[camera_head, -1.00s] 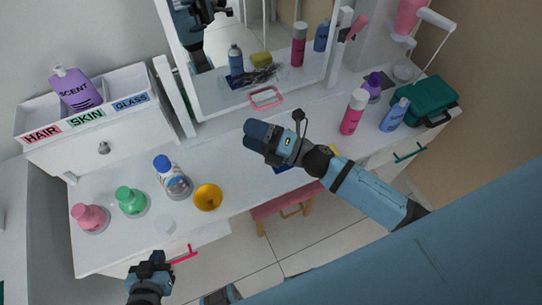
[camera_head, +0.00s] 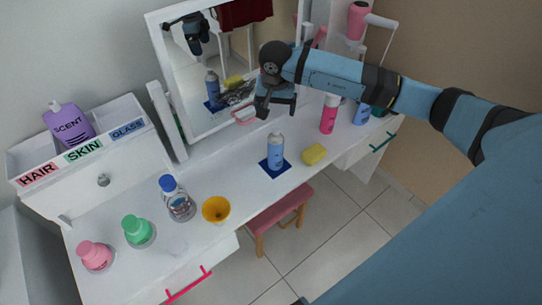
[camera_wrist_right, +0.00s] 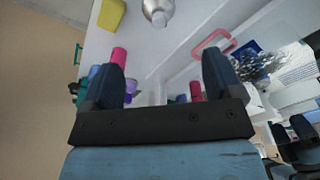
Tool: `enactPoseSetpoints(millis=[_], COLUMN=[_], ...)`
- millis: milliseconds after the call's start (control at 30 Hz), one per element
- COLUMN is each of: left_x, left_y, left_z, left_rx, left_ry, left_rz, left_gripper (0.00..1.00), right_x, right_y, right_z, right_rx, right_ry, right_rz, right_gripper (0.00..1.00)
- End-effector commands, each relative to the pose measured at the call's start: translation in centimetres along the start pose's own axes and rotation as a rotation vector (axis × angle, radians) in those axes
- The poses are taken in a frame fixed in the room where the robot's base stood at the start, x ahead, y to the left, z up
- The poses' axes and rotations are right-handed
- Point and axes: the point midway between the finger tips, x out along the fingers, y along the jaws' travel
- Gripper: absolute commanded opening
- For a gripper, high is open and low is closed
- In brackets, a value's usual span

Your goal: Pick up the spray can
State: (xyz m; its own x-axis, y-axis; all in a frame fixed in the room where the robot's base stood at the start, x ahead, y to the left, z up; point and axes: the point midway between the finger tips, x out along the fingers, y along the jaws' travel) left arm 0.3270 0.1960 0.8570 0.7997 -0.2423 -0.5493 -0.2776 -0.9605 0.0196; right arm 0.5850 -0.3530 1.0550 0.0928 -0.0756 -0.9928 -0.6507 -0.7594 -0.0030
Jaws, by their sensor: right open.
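A blue can (camera_head: 275,153) with a silver top, which looks like the spray can, stands upright on a dark blue mat (camera_head: 271,171) near the front edge of the white dresser. Its silver top also shows at the top of the right wrist view (camera_wrist_right: 158,12). My right gripper (camera_head: 276,108) is open and empty, behind and above the can in the head view, apart from it. Its two fingers (camera_wrist_right: 163,70) are spread in the wrist view with nothing between them. A pink bottle (camera_head: 329,114) with a white cap stands to the right. My left gripper is out of view.
A yellow sponge (camera_head: 314,154) lies right of the can. A yellow cup (camera_head: 216,209), a clear bottle with a blue cap (camera_head: 179,201) and green (camera_head: 138,231) and pink (camera_head: 95,256) bottles stand left. The mirror (camera_head: 220,60) rises behind. A stool (camera_head: 280,216) is below.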

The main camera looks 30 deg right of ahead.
Motion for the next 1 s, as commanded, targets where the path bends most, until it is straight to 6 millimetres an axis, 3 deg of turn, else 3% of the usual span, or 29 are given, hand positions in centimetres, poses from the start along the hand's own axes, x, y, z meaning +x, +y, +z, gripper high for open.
enactPoseSetpoints(millis=[400,667,1000], left_x=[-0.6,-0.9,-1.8], left_y=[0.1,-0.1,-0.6], left_z=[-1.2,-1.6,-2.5], left_rx=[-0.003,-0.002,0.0], left_ry=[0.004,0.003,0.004], left_rz=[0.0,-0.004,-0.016], left_gripper=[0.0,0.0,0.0], right_x=[7.0,8.9,13.3], right_y=[0.1,0.1,0.1], right_z=[-0.1,0.0,0.0], right_rx=[-0.002,-0.001,-0.001], right_ry=[0.002,0.002,0.002], right_rz=[0.006,0.005,0.005], right_gripper=[0.85,0.85,0.85])
